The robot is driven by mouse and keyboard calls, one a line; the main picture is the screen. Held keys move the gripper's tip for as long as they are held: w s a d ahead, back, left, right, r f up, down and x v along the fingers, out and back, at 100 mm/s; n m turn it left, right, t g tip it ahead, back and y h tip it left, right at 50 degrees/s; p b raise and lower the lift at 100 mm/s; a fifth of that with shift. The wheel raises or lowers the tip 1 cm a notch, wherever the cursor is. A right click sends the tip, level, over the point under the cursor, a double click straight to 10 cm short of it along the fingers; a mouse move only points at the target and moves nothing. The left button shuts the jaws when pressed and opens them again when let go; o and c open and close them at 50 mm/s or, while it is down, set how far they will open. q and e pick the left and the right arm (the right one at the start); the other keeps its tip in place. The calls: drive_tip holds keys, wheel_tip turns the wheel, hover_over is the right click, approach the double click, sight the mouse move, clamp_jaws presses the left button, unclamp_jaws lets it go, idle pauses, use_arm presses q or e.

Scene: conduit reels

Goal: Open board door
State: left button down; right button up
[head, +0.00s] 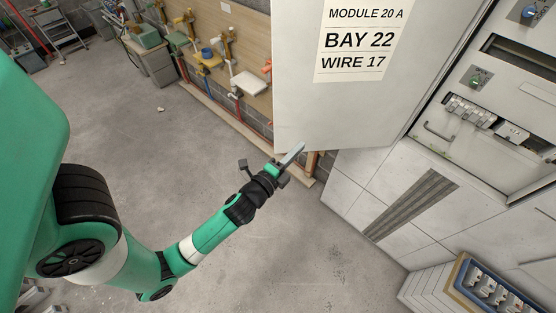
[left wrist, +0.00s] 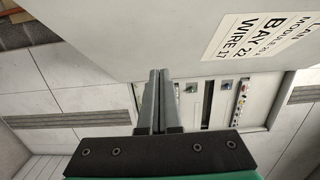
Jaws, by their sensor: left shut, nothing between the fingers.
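The board door (head: 335,110) is a light grey panel with a white label reading MODULE 20 A, BAY 22, WIRE 17. It stands swung out from the cabinet (head: 385,175), and the cabinet's inside shows to its right. In the left wrist view the door (left wrist: 130,35) fills the top. My left gripper (head: 299,148) is shut and empty, its fingertips at the door's lower edge in the head view. In the left wrist view the shut fingers (left wrist: 160,75) overlap the door's lower edge; I cannot tell whether they touch it. My right gripper is not in view.
Switches and breakers (head: 480,115) show inside the open cabinet. A blue-edged tray (head: 458,272) of small parts stands at the lower right. A wall board with tools (head: 245,50) and a stepladder (head: 62,30) are at the back. The concrete floor (head: 130,130) is mostly clear.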

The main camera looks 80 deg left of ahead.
use_arm(q)
drive_tip(key=s+d+p, duration=0.3)
drive_tip(key=s, duration=0.7)
drive_tip(key=shift+s+d+p, duration=0.15)
drive_tip(key=shift+d+p, duration=0.1)
drive_tip(key=shift+p, duration=0.05)
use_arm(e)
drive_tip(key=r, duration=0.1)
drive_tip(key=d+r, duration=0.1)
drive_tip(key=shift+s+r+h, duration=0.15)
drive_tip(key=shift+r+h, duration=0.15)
use_arm(q)
drive_tip(key=shift+f, duration=0.1)
